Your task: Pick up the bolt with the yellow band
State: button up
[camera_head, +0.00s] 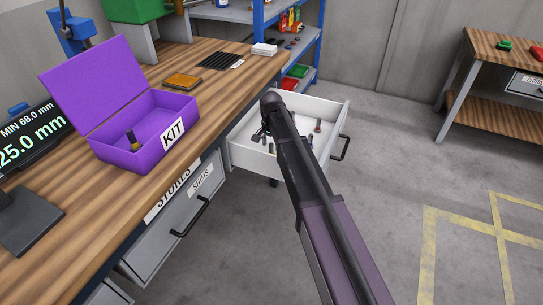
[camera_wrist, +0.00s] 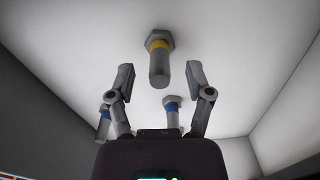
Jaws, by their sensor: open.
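In the wrist view, the bolt with the yellow band (camera_wrist: 159,60) is a grey bolt with a hexagonal head and a yellow ring just below the head. It appears beyond and between the two fingertips of my gripper (camera_wrist: 160,75). The fingers are spread apart, with a clear gap on both sides of the bolt, and they hold nothing. In the head view, my gripper is over the open white drawer (camera_head: 341,113), mostly hidden by my arm. I cannot pick out the yellow-banded bolt in the drawer there.
A red-banded bolt (camera_head: 318,126) is in the drawer. The drawer walls surround the bolts.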

jog(key=shift+f+b, duration=0.95)
jog(key=shift+f, duration=0.3)
grip_shut()
